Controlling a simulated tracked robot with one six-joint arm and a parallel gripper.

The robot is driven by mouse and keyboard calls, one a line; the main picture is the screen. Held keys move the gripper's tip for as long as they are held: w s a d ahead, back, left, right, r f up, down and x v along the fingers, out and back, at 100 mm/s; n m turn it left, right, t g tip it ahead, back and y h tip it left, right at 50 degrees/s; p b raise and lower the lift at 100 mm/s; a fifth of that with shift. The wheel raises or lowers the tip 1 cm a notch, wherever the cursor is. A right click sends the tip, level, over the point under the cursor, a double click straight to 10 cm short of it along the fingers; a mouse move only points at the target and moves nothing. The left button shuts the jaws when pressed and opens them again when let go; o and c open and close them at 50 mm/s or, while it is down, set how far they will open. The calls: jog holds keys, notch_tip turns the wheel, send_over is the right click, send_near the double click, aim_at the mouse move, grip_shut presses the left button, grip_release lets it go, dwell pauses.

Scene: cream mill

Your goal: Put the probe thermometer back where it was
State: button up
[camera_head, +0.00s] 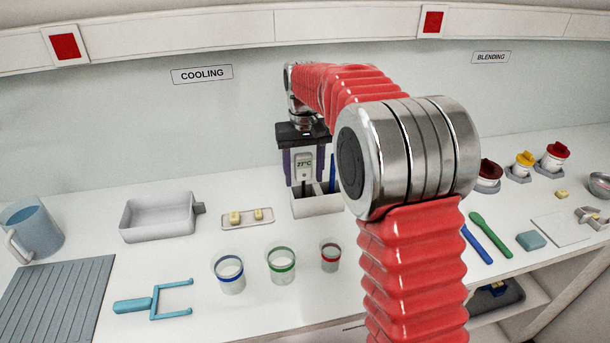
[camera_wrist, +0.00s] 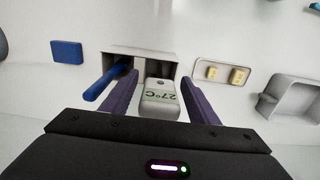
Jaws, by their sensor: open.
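The probe thermometer (camera_head: 304,164) is a pale grey unit with a green display reading 27°C. It stands upright at the white holder box (camera_head: 318,205) under the COOLING sign, its lower end hidden in the box. In the wrist view the thermometer (camera_wrist: 158,100) shows between the two purple fingers of my gripper (camera_wrist: 160,88). The fingers stand apart on both sides of it, with a visible gap. My gripper (camera_head: 308,168) points down over the box. A blue-handled tool (camera_wrist: 108,82) stands in the box beside the thermometer.
A small tray with yellow blocks (camera_head: 247,218) and a grey basin (camera_head: 158,217) are left of the box. Cups with blue (camera_head: 229,273), green (camera_head: 282,265) and red (camera_head: 330,256) bands stand in front. My red arm hides part of the counter.

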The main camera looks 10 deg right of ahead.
notch_tip(320, 180, up, 11)
jog(key=shift+r, duration=0.3)
dwell(0.7)
jog(key=shift+s+r, duration=0.1)
jog(key=s+r+t, duration=0.2)
jog(key=s+t, duration=0.1)
jog(key=s, duration=1.5)
jog(key=s+f+t, duration=0.2)
jog(key=s+f, duration=0.7)
jog(key=s, duration=0.5)
jog(key=shift+s+d+f+t, duration=0.15)
jog(key=shift+s+f+t, duration=0.1)
jog(key=shift+s+t, duration=0.05)
